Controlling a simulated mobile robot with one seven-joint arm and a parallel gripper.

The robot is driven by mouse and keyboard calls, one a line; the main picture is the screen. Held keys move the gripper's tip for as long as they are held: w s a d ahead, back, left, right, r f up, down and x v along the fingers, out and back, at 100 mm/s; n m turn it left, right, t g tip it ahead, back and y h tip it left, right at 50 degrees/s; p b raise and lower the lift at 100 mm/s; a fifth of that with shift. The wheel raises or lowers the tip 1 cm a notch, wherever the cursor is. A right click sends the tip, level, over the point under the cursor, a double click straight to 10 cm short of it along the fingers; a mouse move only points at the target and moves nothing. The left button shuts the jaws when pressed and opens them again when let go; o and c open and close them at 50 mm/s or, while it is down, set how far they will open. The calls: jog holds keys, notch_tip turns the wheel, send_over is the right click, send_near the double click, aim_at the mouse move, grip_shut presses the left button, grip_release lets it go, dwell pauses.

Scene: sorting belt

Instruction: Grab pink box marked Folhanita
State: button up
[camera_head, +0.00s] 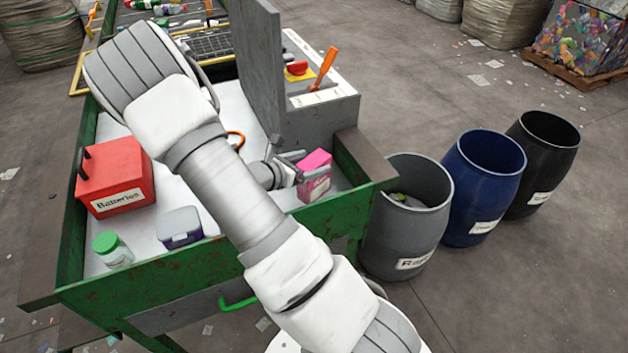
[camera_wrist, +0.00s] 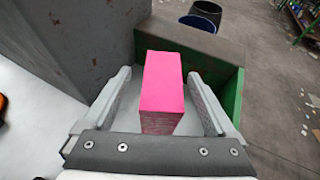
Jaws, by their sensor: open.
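A pink box (camera_head: 315,176) stands in the right corner of the green-walled sorting table in the head view, with text on its side too small to read. It also shows in the wrist view (camera_wrist: 162,88), upright between the two fingers. My gripper (camera_wrist: 160,92) is open, with one finger on each side of the box. In the head view my gripper (camera_head: 290,175) is at the left side of the box, and my arm crosses over the table. The lower part of the box is partly hidden by the gripper's palm.
A grey metal housing (camera_head: 320,118) stands close behind the box, and the green table wall (camera_head: 352,178) is close on its right. A red Batteries box (camera_head: 115,178), a small grey-purple container (camera_head: 180,228) and a green-lidded jar (camera_head: 112,250) stand left. Barrels (camera_head: 405,235) stand outside right.

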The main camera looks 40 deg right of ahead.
aim_at(325, 159)
jog(key=x, duration=0.4)
jog(key=shift+s+d+f, duration=0.15)
jog(key=shift+d, duration=0.15)
jog(key=shift+c, duration=0.2)
grip_shut()
